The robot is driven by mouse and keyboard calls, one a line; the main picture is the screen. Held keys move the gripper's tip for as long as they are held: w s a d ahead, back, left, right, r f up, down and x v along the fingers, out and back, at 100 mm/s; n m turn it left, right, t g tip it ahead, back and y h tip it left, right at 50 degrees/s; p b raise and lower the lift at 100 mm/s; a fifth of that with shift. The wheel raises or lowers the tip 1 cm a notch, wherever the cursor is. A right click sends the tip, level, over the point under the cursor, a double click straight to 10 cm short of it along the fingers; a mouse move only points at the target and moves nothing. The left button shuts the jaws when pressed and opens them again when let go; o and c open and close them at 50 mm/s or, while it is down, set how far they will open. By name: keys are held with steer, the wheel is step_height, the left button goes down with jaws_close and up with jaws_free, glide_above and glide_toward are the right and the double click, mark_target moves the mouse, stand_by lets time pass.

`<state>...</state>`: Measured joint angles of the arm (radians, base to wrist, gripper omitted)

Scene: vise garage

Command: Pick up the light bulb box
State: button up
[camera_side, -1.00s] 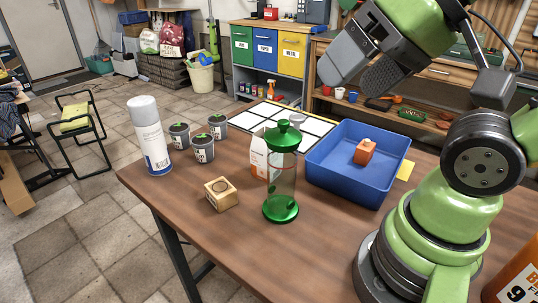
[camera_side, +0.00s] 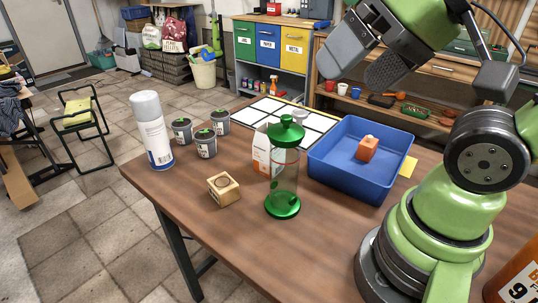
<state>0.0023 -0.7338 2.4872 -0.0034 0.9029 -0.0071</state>
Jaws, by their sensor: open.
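A white and orange carton (camera_side: 262,150) stands on the wooden table, partly hidden behind a clear jar with a green lid and base (camera_side: 284,178). It looks like the light bulb box, but its label is too small to read. An orange block-like item (camera_side: 367,148) with a pale top sits inside the blue tray (camera_side: 345,183). My gripper (camera_side: 360,68) is open and empty, high above the table's back right, above the tray and well apart from the carton.
A white spray can (camera_side: 152,133) and several grey pots (camera_side: 205,144) stand at the left. A white-squared panel (camera_side: 272,112) lies at the back. The table's front left is clear.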

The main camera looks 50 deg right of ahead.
steer(key=w+d+f+n+g+h, duration=0.1)
steer(key=w+d+f+g, duration=0.15)
steer(key=w, duration=0.55)
steer(key=w+d+f+n+g+h, duration=0.15)
steer(key=w+d, duration=0.25)
steer(key=w, duration=0.4)
steer(key=shift+w+d+f+n+g+y, duration=0.1)
steer(key=shift+w+d+f+n+g, duration=0.45)
steer(key=shift+f, duration=3)
steer(key=shift+w+d+f+n+g+y, duration=0.1)
steer(key=shift+w+d+f+g, duration=0.4)
steer(key=shift+w+d+f, duration=2)
steer(key=shift+w+a+f+n+g+y, duration=0.15)
steer(key=shift+a+f+n+g, duration=0.25)
steer(key=shift+f, duration=4.2)
steer(key=c, duration=1)
